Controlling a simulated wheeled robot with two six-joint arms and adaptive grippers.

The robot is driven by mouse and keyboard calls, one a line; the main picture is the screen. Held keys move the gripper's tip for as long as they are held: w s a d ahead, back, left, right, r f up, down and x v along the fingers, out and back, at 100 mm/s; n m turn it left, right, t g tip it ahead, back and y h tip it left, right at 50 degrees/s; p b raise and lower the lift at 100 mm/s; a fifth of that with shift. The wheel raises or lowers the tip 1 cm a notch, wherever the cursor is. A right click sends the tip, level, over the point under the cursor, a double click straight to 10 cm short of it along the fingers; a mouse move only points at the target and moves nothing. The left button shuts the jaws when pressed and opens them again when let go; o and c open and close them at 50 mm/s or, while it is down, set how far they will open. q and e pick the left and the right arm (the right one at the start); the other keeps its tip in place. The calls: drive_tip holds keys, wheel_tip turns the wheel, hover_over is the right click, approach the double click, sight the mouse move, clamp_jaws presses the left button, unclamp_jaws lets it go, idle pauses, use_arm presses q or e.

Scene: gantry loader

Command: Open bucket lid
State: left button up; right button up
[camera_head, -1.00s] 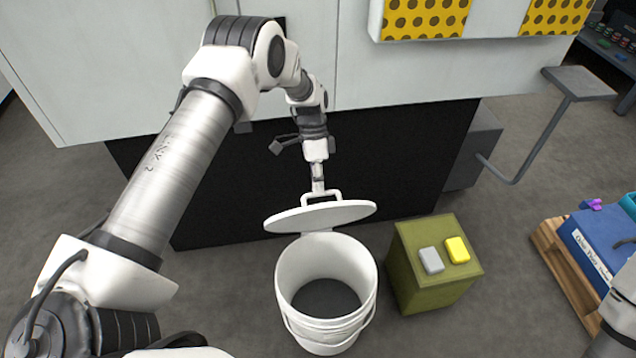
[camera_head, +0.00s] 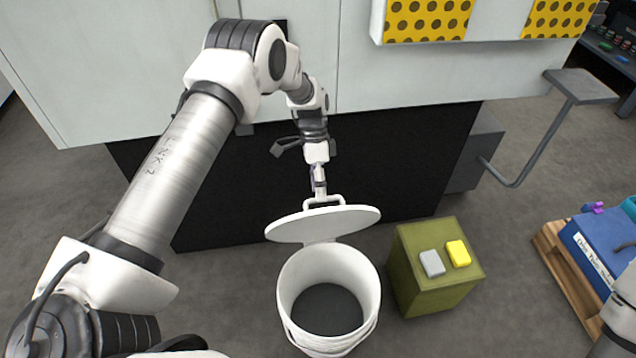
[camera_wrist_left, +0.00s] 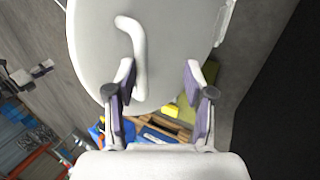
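The white bucket (camera_head: 287,300) stands on the floor in the head view, its mouth uncovered and its dark inside showing. Its round white lid (camera_head: 323,226) is tilted up at the bucket's far rim, where it seems joined. The lid's loop handle (camera_head: 323,201) is on its top far side. My left gripper (camera_head: 319,190) is just above the handle. In the left wrist view, the fingers (camera_wrist_left: 162,85) are spread apart, and the handle (camera_wrist_left: 138,50) lies beside the left-hand finger; contact is unclear. My right gripper is out of view.
An olive box (camera_head: 430,290) with a grey block (camera_head: 432,263) and a yellow block (camera_head: 458,254) stands right of the bucket. A machine with a black lower front (camera_head: 225,190) is close behind. A wooden pallet (camera_head: 562,270) with a blue case (camera_head: 595,245) is at right.

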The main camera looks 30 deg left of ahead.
use_arm(q)
drive_tip(key=w+a+r+b, duration=0.3)
drive_tip(key=w+a+r, duration=0.1)
drive_tip(key=w, duration=0.2)
drive_tip(key=shift+a+r, duration=0.2)
drive_tip(key=shift+a, duration=0.2)
idle(0.3)
idle(0.4)
wheel_tip(320, 180, up, 10)
